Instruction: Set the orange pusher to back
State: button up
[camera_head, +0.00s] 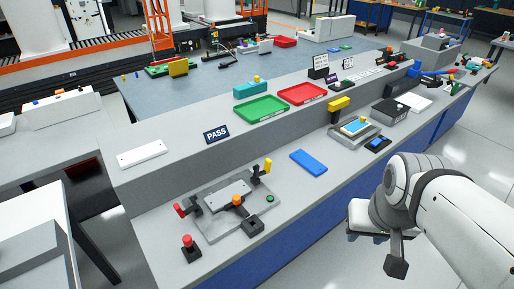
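A small orange knob (237,200), which looks like the orange pusher, sits on the grey fixture plate (211,222) at the front of the grey bench. It is beside a light grey block and a dark block. The picture is too small to tell its exact setting along the plate. My gripper (366,238) hangs at the right, beyond the front edge of the bench and well apart from the fixture. Its fingertips are mostly hidden, so its opening cannot be told.
On the fixture are a red-ended handle (180,210), a yellow-ended handle (267,166) and a green button (270,198). A red knob (187,241) stands in front left. A blue plate (308,163) lies to the right. Green (261,109) and red (302,93) trays stand on the raised ledge.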

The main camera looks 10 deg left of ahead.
aim_at(237, 200)
jog(key=u, duration=0.3)
jog(key=i, duration=1.05)
jog(key=u, duration=0.7)
